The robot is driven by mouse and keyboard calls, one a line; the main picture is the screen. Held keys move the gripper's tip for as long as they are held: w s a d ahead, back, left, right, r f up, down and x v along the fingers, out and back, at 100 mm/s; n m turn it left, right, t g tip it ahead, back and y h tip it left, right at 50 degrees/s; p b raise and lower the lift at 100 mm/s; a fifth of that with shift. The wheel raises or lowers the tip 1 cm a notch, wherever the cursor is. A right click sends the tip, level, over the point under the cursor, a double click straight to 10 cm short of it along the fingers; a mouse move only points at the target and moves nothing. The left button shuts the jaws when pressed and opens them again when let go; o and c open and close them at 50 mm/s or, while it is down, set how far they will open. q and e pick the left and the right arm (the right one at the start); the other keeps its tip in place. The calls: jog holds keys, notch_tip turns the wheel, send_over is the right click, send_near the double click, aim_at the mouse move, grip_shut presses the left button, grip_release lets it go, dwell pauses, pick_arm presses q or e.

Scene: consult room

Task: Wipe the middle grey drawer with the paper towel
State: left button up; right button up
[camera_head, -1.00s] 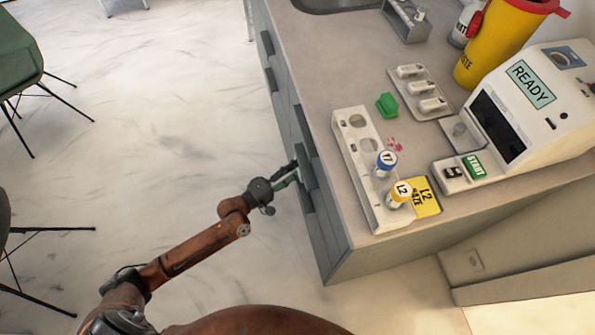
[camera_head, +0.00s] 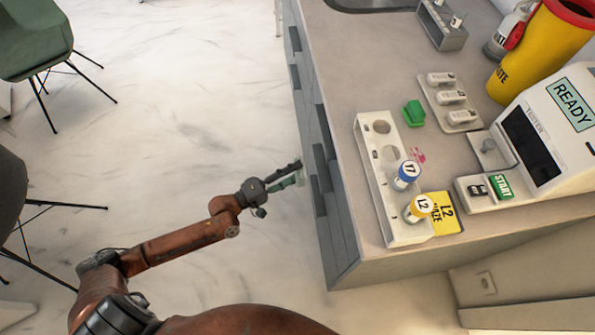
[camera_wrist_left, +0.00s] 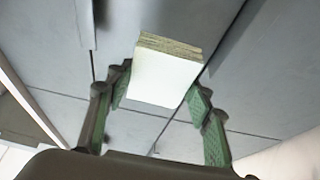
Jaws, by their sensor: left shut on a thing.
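My left gripper (camera_head: 297,174) is at the front of the grey cabinet, close to its drawer handles. It is shut on the folded paper towel, a white pad with a tan layered edge (camera_wrist_left: 165,75) that shows between the green finger pads in the left wrist view. In the head view only a pale sliver of the towel shows at the fingertips. The grey drawer fronts (camera_wrist_left: 235,95) lie just beyond the towel. I cannot tell which front is the middle drawer, nor whether the towel touches it. My right gripper is out of view.
Dark handles (camera_head: 319,195) stick out along the cabinet front. The countertop (camera_head: 345,75) carries a white rack (camera_head: 372,185) with blue- and yellow-capped vials, a green block (camera_head: 413,113), a tester (camera_head: 550,130) and a yellow waste bin (camera_head: 540,50). The marble floor left of the cabinet is open; chairs stand farther left.

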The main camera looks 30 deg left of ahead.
pick_arm(q)
jog(key=shift+a, duration=0.1)
jog(key=shift+s+a+b, duration=0.35)
jog(key=shift+s+a, duration=0.5)
jog(key=shift+a, duration=0.25)
